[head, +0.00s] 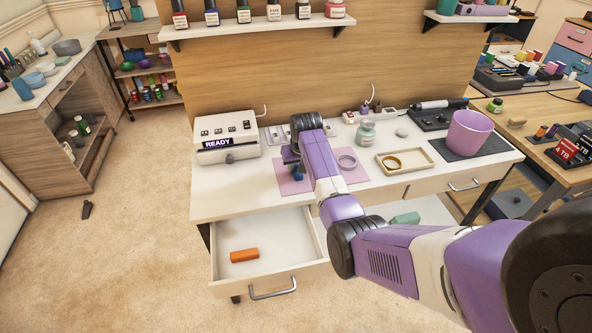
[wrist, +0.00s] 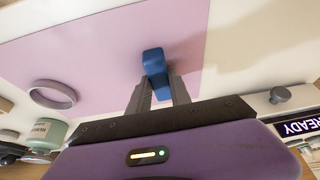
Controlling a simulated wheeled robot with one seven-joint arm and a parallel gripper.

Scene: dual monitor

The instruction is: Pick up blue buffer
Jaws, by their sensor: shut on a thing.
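The blue buffer (wrist: 153,62) is a small blue block between the fingertips of my gripper (wrist: 158,88) in the wrist view. My gripper is shut on it, over the pink mat (wrist: 100,35). In the head view my gripper (head: 291,165) is at the left part of the mat (head: 288,185), with a bit of the blue buffer (head: 287,155) showing beside it. My arm hides part of the mat. I cannot tell whether the buffer touches the mat.
A white device reading READY (head: 226,138) stands left of the mat. A purple ring (head: 347,161) lies on the mat's right. A tray (head: 405,160), a jar (head: 366,132) and a pink bin (head: 469,132) stand farther right. An open drawer (head: 290,225) holds an orange block (head: 244,255).

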